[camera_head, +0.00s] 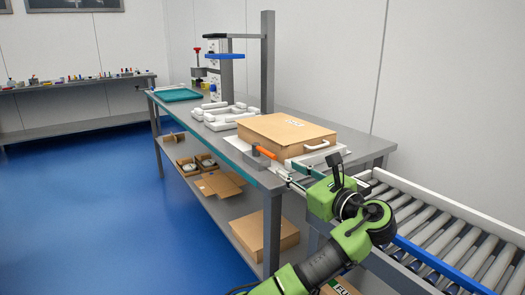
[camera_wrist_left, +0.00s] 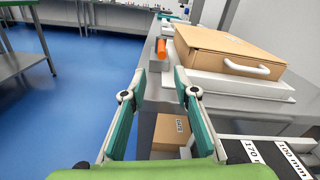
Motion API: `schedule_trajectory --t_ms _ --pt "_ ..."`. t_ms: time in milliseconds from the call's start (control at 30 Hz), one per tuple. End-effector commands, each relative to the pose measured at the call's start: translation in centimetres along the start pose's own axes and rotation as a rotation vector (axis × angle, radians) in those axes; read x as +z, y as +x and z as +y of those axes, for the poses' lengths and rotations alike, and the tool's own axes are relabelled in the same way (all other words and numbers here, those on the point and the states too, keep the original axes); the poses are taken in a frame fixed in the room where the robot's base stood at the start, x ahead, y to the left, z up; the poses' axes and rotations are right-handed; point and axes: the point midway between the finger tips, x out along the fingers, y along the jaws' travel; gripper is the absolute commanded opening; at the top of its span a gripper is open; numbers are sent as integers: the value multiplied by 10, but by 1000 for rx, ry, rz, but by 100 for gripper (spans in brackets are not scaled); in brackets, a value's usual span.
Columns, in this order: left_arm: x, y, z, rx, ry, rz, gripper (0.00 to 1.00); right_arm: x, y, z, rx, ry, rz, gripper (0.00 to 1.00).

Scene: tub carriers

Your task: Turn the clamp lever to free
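The clamp lever (camera_head: 266,152) is a short orange handle on a grey clamp block (camera_head: 255,160) at the front edge of the workbench, left of the brown box. In the left wrist view the orange lever (camera_wrist_left: 162,48) shows ahead, between and beyond my fingertips, with the grey block (camera_wrist_left: 155,60) around it. My left gripper (camera_head: 294,175) is at the bench's near corner, short of the lever and not touching it. In the left wrist view its teal fingers (camera_wrist_left: 160,82) are spread apart with nothing between them. My right gripper is not in view.
A brown box (camera_head: 285,130) with a white handle sits on a white base right of the lever. White foam pieces (camera_head: 222,115) and a teal tray (camera_head: 178,95) lie further back. A roller conveyor (camera_head: 450,230) runs right. Blue floor is free at left.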

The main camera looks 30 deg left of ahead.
Motion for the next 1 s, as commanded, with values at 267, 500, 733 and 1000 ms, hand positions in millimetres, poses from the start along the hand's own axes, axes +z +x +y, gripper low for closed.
schedule_trajectory --t_ms 267,500,733,1000 --pt "10 20 -2 9 21 -24 28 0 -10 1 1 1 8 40" --pt "10 71 -1 9 20 -24 28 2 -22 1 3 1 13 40" --pt "11 114 -1 8 18 -21 28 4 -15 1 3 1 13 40" --pt "12 136 -2 5 18 -20 28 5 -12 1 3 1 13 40"
